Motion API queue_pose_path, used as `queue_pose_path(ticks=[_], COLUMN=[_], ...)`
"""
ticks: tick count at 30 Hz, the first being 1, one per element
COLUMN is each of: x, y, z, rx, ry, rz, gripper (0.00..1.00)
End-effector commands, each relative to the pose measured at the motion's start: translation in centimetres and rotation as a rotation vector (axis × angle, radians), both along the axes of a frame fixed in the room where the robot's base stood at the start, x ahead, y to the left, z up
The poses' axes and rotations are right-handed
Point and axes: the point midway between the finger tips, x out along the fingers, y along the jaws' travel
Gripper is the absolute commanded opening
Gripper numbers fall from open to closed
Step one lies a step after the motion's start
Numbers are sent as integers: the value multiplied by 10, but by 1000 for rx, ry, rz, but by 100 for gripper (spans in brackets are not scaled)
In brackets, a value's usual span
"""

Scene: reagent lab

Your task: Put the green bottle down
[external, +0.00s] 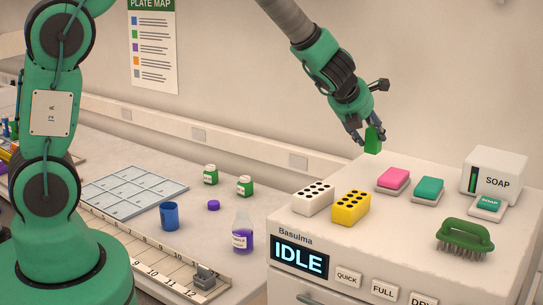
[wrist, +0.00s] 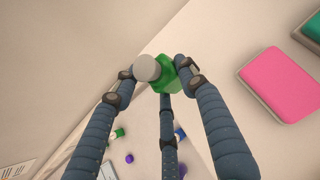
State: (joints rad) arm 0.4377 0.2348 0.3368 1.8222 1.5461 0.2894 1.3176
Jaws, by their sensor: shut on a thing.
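My gripper (external: 370,135) is above the back left corner of the white machine's top (external: 345,185) in the external view. It is shut on the green bottle (external: 373,143), which looks upright. The bottle's lower end is at or just over the back edge of the top; I cannot tell whether it touches. In the wrist view the green bottle (wrist: 170,75) with its pale grey cap (wrist: 147,68) sits between my three blue fingers (wrist: 160,80).
A pink sponge (external: 393,178), a green sponge (external: 429,190), a green brush (external: 464,240), a soap box (external: 494,176), and white (external: 313,197) and yellow (external: 350,207) dotted blocks stand on the machine. Two small green-white jars (external: 245,186) and a purple-filled flask (external: 242,235) stand on the lower bench.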

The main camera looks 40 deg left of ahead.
Motion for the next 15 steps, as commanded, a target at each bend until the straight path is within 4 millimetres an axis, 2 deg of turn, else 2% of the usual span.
queue_pose_path(ticks=[9, 15], x=[0, 0], y=[0, 0], z=[-29, -35], rx=[1, 0], ry=[1, -1], rz=[-1, 0], gripper=[12, 12])
